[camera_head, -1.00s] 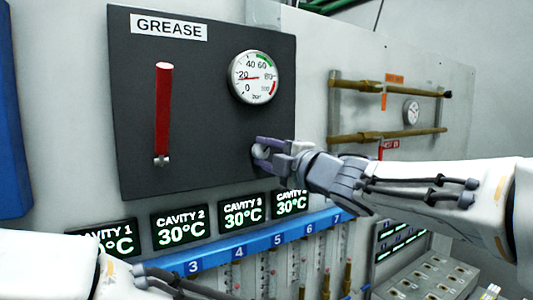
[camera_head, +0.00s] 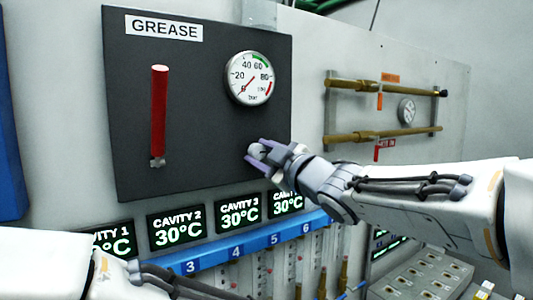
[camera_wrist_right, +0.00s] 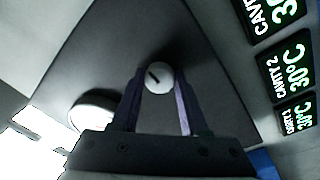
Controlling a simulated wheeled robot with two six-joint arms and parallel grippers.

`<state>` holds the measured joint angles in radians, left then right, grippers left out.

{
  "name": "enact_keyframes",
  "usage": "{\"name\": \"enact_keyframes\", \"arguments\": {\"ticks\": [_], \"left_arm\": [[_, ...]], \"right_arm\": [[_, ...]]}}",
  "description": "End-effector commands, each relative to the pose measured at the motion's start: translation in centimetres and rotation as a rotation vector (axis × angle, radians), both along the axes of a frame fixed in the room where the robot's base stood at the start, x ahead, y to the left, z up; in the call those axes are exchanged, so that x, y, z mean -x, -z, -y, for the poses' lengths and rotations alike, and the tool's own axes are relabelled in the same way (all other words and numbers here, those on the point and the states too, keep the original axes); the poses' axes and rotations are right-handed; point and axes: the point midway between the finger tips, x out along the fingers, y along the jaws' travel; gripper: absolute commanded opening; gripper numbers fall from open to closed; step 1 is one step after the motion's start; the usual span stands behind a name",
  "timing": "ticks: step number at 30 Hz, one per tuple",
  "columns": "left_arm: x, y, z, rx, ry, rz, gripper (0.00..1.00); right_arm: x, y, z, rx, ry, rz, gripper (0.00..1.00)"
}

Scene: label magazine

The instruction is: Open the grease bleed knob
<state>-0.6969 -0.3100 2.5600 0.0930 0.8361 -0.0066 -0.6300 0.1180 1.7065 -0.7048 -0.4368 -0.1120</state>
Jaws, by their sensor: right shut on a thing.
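The grease bleed knob (camera_wrist_right: 158,73) is a small, pale, round knob with a dark line across its face, on the dark grease panel (camera_head: 205,100). My right gripper (camera_head: 257,151) has its fingers on both sides of the knob and is shut on it; in the right wrist view the fingers (camera_wrist_right: 160,80) flank it. In the head view the fingers partly hide the knob. The pressure gauge (camera_head: 248,78) above it has its needle pointing down-left, near 0. My left arm shows at lower left; its gripper is out of view.
A red lever (camera_head: 159,112) hangs on the panel's left side. Temperature displays (camera_head: 178,230) and a blue numbered rail (camera_head: 255,243) lie below. Brass pipes (camera_head: 380,135) with a small gauge (camera_head: 406,110) are on the wall to the right.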

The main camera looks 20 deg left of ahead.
Motion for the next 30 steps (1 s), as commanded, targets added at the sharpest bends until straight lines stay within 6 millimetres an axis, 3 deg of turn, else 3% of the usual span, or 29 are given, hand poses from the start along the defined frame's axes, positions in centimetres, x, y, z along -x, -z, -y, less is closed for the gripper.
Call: {"name": "enact_keyframes", "arguments": {"ticks": [16, 17, 18, 30], "left_arm": [[0.0, -0.03, 0.0, 0.0, 0.0, 0.0, 0.5], [0.0, -0.03, 0.0, 0.0, 0.0, 0.0, 0.5], [0.0, -0.03, 0.0, 0.0, 0.0, 0.0, 0.5], [0.0, 0.26, 0.0, 0.0, 0.0, 0.0, 0.5]], "right_arm": [[-0.02, 0.05, 0.05, -0.013, 0.001, -0.019, 0.0], [-0.02, 0.06, 0.05, -0.013, 0.001, -0.019, 0.56], [-0.02, 0.06, 0.04, -0.013, 0.001, -0.019, 0.71], [0.28, 0.12, 0.38, -0.014, 0.0, -0.016, 0.73]]}}
